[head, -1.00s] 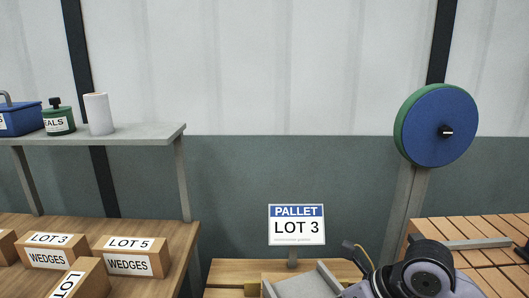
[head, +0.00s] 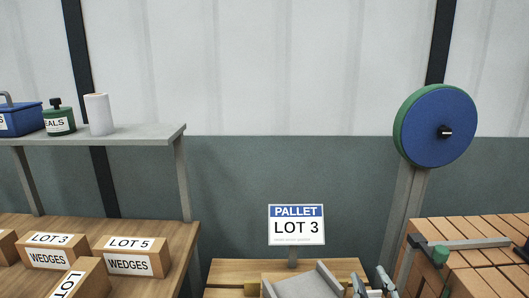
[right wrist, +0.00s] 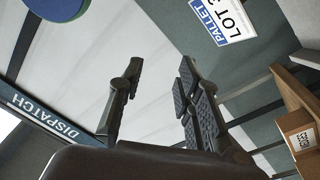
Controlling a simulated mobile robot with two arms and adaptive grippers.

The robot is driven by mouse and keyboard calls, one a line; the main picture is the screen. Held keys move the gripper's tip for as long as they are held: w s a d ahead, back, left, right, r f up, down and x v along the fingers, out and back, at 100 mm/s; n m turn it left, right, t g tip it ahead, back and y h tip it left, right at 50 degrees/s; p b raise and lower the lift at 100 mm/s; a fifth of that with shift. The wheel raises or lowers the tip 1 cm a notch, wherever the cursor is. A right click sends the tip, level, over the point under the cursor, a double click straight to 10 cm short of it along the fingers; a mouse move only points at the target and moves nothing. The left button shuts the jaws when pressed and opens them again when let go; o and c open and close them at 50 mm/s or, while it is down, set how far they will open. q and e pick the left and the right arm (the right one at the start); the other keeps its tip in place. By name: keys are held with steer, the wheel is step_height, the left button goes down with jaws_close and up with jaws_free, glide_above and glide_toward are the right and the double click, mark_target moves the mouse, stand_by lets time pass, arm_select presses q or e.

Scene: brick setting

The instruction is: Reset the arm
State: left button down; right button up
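My right gripper (head: 370,281) shows at the bottom edge of the head view, beside a grey angled channel (head: 312,284). In the right wrist view its two dark fingers (right wrist: 160,72) stand well apart with nothing between them, so it is open and empty. The wall and the Pallet Lot 3 sign (right wrist: 224,18) lie beyond the fingers. My left gripper is in neither view.
The Pallet Lot 3 sign (head: 296,225) stands behind a low wooden surface (head: 230,272). Stacked bricks (head: 485,285) with a grey bar and green knob (head: 440,254) are at right. Boxes of wedges (head: 130,257) sit on the left table. A blue disc (head: 425,125) hangs on a post.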

steer(key=s+d+f+m+g+h, duration=0.15)
steer(key=s+f+g, duration=0.25)
steer(key=f, duration=0.4)
steer(key=s+d+f+m+g, duration=0.1)
steer(key=s+f+m+g, duration=0.3)
steer(key=f, duration=0.5)
steer(key=s+a+f+g+y, duration=0.1)
steer(key=s+f+g, duration=0.3)
steer(key=s, duration=0.4)
steer(key=s+a+f+g+y, duration=0.1)
steer(key=s+a+f+g, duration=0.15)
steer(key=s+f, duration=0.35)
steer(key=s+f+g, duration=0.2)
steer(key=s+f, duration=0.1)
steer(key=f, duration=2.3)
steer(key=s+d+f, duration=0.1)
steer(key=s+f, duration=0.6)
steer(key=s, duration=0.1)
steer(key=s+d+f+n+g, duration=0.1)
steer(key=s+d+f, duration=0.1)
steer(key=s+f, duration=0.6)
steer(key=shift+s+d+f, duration=0.15)
steer(key=shift+d, duration=0.15)
steer(key=shift+g, duration=0.25)
